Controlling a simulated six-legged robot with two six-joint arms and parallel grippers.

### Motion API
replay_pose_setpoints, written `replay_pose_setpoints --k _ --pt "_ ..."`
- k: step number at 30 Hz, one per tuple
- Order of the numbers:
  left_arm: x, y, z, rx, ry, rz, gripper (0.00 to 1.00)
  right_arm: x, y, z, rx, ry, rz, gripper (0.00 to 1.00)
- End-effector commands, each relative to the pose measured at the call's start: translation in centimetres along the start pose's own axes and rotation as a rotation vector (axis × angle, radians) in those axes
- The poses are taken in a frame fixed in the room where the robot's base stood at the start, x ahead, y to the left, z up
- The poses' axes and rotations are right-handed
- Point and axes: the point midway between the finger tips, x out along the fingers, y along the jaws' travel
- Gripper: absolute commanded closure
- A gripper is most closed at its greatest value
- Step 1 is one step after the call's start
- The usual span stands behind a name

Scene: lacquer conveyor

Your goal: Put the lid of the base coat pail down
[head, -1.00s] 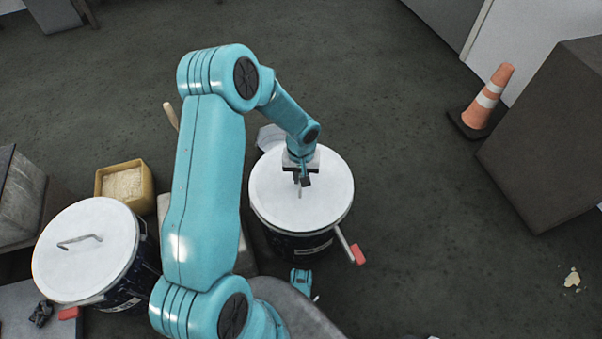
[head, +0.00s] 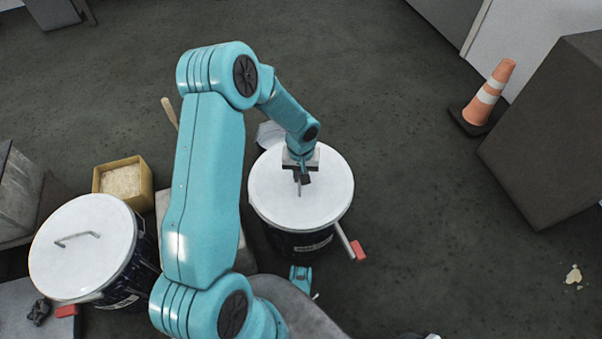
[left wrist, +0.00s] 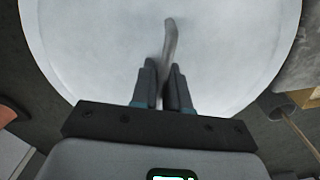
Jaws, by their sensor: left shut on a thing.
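A round white lid (head: 275,205) is over the dark pail (head: 290,242) in the middle of the head view. I cannot tell whether it rests on the rim or hangs just above it. My left gripper (head: 302,180) is shut on the thin bar handle of this lid. In the left wrist view the handle (left wrist: 170,40) runs between the fingers (left wrist: 163,85), over the white lid (left wrist: 100,50). Most of the pail is hidden under the lid. I cannot read its label, so I cannot tell which coat it holds.
A second dark pail (head: 140,262) with a white, bar-handled lid (head: 85,265) stands at left. A yellow container (head: 143,195) is behind it. A red-gripped stick (head: 345,240) juts out beside the middle pail. A traffic cone (head: 487,97) and grey box (head: 555,130) stand right. Floor between is clear.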

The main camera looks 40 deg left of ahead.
Motion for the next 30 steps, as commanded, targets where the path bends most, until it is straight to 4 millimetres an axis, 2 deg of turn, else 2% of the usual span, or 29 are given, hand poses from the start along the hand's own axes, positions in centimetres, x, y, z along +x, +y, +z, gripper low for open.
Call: replay_pose_setpoints --k 2,3,6,17,20,30 --pt "0.2 0.0 0.0 0.000 0.001 0.000 1.00 0.3 0.1 0.0 0.000 0.000 0.000 0.57" --pt "0.2 0.0 0.0 0.000 0.001 0.000 0.82 0.2 0.1 0.0 0.000 0.000 0.000 0.57" --pt "0.1 0.0 0.0 0.000 0.001 0.000 0.55 0.2 0.1 0.0 0.000 0.000 0.000 0.57" --pt "-0.1 0.0 0.0 0.000 0.000 0.000 0.55 -0.2 0.2 -0.4 0.009 0.010 0.001 0.57" --pt "-2.0 0.0 -0.1 0.001 0.003 0.001 0.55 -1.0 -0.2 -0.1 0.004 0.004 0.001 0.57" --pt "-11.1 0.0 -0.1 0.000 0.004 0.001 0.55 -3.9 -1.8 0.7 -0.018 -0.019 -0.002 0.57"
